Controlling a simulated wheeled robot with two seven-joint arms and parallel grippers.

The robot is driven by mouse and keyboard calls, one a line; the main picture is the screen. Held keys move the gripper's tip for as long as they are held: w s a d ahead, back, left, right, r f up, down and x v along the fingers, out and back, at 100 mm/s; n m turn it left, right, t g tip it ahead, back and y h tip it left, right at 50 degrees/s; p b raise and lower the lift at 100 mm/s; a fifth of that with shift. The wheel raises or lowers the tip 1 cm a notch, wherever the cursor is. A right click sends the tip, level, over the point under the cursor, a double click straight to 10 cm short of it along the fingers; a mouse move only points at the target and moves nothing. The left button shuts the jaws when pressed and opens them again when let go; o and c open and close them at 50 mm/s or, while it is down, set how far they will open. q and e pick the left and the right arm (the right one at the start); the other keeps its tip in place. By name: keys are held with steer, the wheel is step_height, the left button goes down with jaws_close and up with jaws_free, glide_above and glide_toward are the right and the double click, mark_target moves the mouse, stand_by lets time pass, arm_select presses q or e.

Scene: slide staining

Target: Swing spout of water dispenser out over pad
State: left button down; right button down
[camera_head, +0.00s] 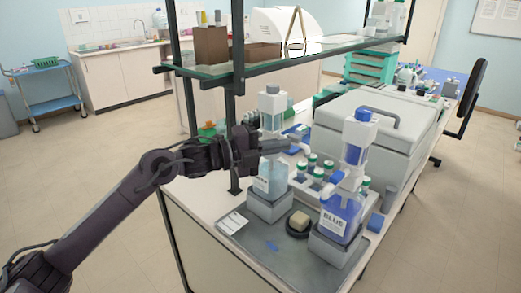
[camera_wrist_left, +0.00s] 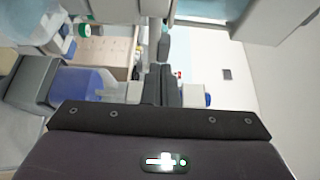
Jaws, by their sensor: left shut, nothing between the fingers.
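The water dispenser (camera_head: 269,180) is a bottle of pale blue liquid with a grey cap, upright on a grey stand. A short white spout (camera_head: 301,148) shows at its right, just past my fingertips. My left gripper (camera_head: 280,145) is shut and empty, level with the dispenser's neck and partly covering it. I cannot tell if it touches the spout. The pad is probably the beige block (camera_head: 299,220) on a round dark dish, right of the dispenser's stand. In the left wrist view my shut fingers (camera_wrist_left: 163,85) show beside white and blue parts. My right gripper is not in view.
A second dispenser labelled BLUE (camera_head: 338,213) stands right of the dish on a grey tray (camera_head: 283,262). Several green-capped bottles (camera_head: 318,172) stand behind. A large grey machine (camera_head: 375,130) is at the right. A glass shelf (camera_head: 300,57) hangs above.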

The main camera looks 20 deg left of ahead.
arm_select(q)
steer(key=shift+w+d, duration=0.3)
steer(key=shift+d, duration=0.4)
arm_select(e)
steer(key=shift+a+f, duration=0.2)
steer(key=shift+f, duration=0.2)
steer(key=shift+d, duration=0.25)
arm_select(q)
steer(key=shift+b, duration=0.3)
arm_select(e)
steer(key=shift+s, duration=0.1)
